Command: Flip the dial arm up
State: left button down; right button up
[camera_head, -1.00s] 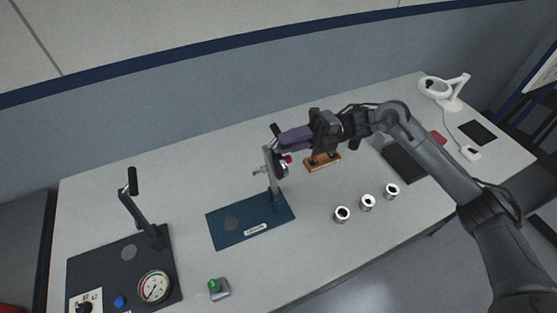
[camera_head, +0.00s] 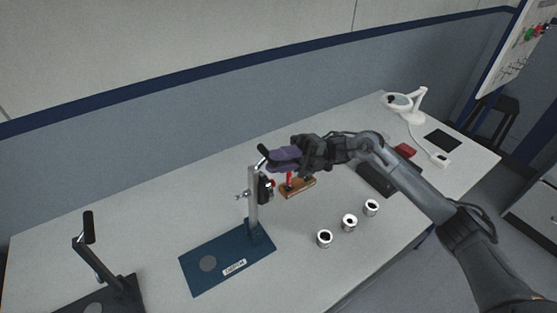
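The dial stand has a flat blue base (camera_head: 205,282) and an upright grey post (camera_head: 254,212). A dark round dial (camera_head: 264,189) with a bit of red sits on the right side of the post, below its top. A dark bar with a pale end (camera_head: 262,151) rises at the top of the post. My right gripper (camera_head: 270,160) has purple fingers and reaches in from the right, at the top of the post beside this bar. I cannot tell whether the fingers touch it or how wide they are apart. My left gripper is out of view.
A wooden block (camera_head: 298,190) with a red part lies behind the stand. A black lever fixture (camera_head: 92,262) is at the lower left. A white lamp (camera_head: 407,103) stands at the far right.

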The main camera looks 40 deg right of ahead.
jog(key=o, duration=0.3)
jog(key=shift+d, duration=0.2)
jog(key=shift+a, duration=0.1)
jog(key=b+v, duration=0.2)
jog(key=v, duration=0.9)
jog(key=shift+b, duration=0.4)
jog(key=shift+a, duration=0.1)
jog(key=shift+r, duration=0.15)
